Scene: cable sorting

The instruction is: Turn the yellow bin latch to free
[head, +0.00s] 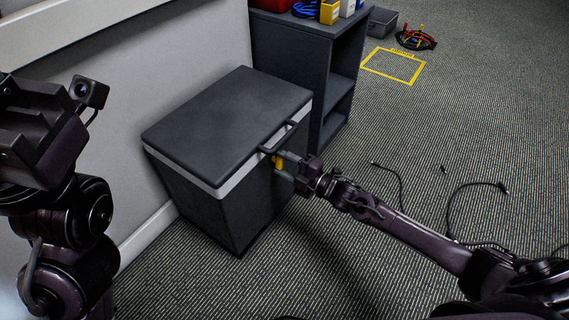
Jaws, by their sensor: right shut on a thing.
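The grey bin (221,205) stands against the wall with its dark lid (225,122) down and a pale band under the lid. A handle (281,137) shows at the lid's front right edge. The yellow latch (277,162) is on the bin's front face just below the handle. My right gripper (284,161) is at the latch and shut on it, and its fingers partly hide it. The latch's exact angle cannot be told. My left gripper (40,130) is raised at the left edge, away from the bin; its fingers cannot be made out.
A dark shelf unit (290,60) stands behind the bin, with coloured items on top. A yellow floor square (393,66), a grey box (381,22) and a coil of cables (416,39) lie beyond. Loose black cables (452,205) lie on the carpet at right.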

